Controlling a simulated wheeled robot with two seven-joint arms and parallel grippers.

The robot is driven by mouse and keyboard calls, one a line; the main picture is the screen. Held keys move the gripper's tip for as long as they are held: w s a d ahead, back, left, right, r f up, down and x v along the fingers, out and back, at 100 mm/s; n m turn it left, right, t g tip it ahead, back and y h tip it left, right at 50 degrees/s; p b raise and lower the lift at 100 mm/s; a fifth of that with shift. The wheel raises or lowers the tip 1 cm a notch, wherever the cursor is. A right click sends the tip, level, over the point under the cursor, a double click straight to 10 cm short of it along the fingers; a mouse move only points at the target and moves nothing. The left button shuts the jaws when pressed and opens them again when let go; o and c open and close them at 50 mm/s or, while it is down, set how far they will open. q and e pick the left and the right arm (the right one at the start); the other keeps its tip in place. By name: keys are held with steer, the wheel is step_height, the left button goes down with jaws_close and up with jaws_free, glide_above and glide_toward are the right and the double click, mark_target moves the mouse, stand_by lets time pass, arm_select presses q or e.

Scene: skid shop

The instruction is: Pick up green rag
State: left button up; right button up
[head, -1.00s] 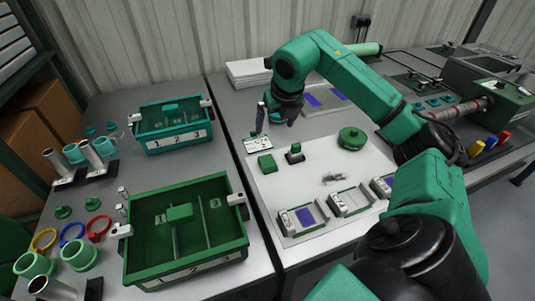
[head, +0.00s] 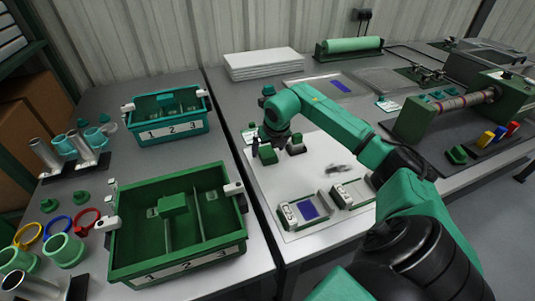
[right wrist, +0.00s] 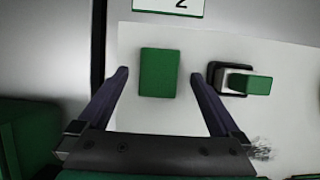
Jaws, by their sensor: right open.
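The green rag (head: 268,155) looks like a small folded green block lying on the white mat, near its left edge. In the right wrist view the rag (right wrist: 159,72) shows between my right gripper's two fingers, just beyond their tips. My right gripper (head: 270,146) is open and empty. It points down just over the rag, and its fingers partly hide that spot in the head view. Whether a finger touches the rag cannot be told. My left gripper is not in view.
A green-topped black tool (right wrist: 248,83) stands close to the right finger. A dark smudge (head: 338,169) marks the white mat (head: 275,205). Two green bins, the large one (head: 135,262) and the teal one (head: 150,118), stand on the left table. Small trays (head: 305,212) sit at the mat's front.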

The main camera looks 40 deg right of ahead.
mark_target(268, 152)
steer(key=shift+x, duration=1.1)
steer(key=shift+r, duration=0.1)
steer(key=c, duration=1.4)
steer(key=shift+r, duration=0.1)
step_height(268, 152, up, 20)
steer(key=p, duration=0.1)
steer(key=shift+p, duration=0.4)
